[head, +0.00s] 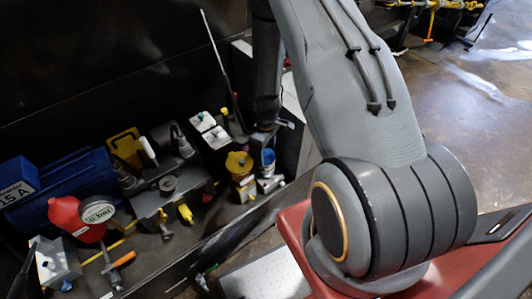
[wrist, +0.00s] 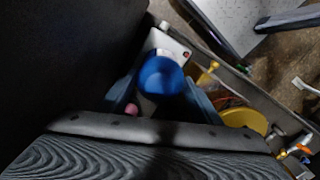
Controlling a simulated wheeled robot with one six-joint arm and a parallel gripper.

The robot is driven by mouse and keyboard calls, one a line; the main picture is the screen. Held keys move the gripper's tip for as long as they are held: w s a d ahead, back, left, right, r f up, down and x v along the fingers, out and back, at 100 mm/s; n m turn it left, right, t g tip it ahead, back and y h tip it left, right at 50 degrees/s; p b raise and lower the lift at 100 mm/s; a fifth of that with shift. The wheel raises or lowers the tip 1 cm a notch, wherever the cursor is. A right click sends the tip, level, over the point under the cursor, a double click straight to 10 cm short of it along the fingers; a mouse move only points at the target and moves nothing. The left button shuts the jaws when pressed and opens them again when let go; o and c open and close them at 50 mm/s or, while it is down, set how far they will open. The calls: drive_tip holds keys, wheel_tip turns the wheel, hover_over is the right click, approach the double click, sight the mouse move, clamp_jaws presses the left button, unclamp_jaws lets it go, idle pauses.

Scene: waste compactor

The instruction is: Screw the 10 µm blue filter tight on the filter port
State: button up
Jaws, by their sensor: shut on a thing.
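The blue filter (head: 268,157) stands below the end of my arm at the right end of the bench in the head view. In the wrist view its round blue top (wrist: 160,76) sits between the two fingers of my gripper (wrist: 160,95), which is shut on it. Grey metal fittings (head: 270,184) show just below the filter in the head view. The filter port itself is not clear, and I cannot tell whether the filter's lower end is seated on it.
A yellow round-topped unit (head: 239,163) stands close to the left of the filter; yellow also shows in the wrist view (wrist: 245,122). A red jug (head: 75,220) and blue case (head: 70,185) are far left. A dark wall rises behind.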

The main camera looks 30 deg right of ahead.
drive_tip(key=m, duration=0.6)
drive_tip(key=shift+m, duration=0.3)
drive_tip(key=o, duration=1.2)
drive_tip(key=shift+r+p, duration=1.95)
drive_tip(key=shift+r, duration=1.55)
drive_tip(key=shift+r, duration=0.2)
drive_tip(key=s+a+r+b, duration=0.1)
drive_tip(key=s+a+r, duration=0.15)
drive_tip(key=r, duration=0.65)
drive_tip(key=s+a+r+b, duration=0.1)
drive_tip(key=a+r, duration=0.2)
drive_tip(key=r, duration=0.5)
drive_tip(key=shift+t, duration=0.7)
drive_tip(key=s+a+r, duration=0.1)
drive_tip(key=s+r, duration=0.2)
drive_tip(key=s+a+r+b, duration=0.1)
drive_tip(key=s+a+r, duration=0.1)
drive_tip(key=s+r, duration=0.2)
drive_tip(key=s+a+r, duration=0.2)
drive_tip(key=s+r, duration=0.1)
drive_tip(key=shift+s+r, duration=0.15)
drive_tip(key=shift+s, duration=0.15)
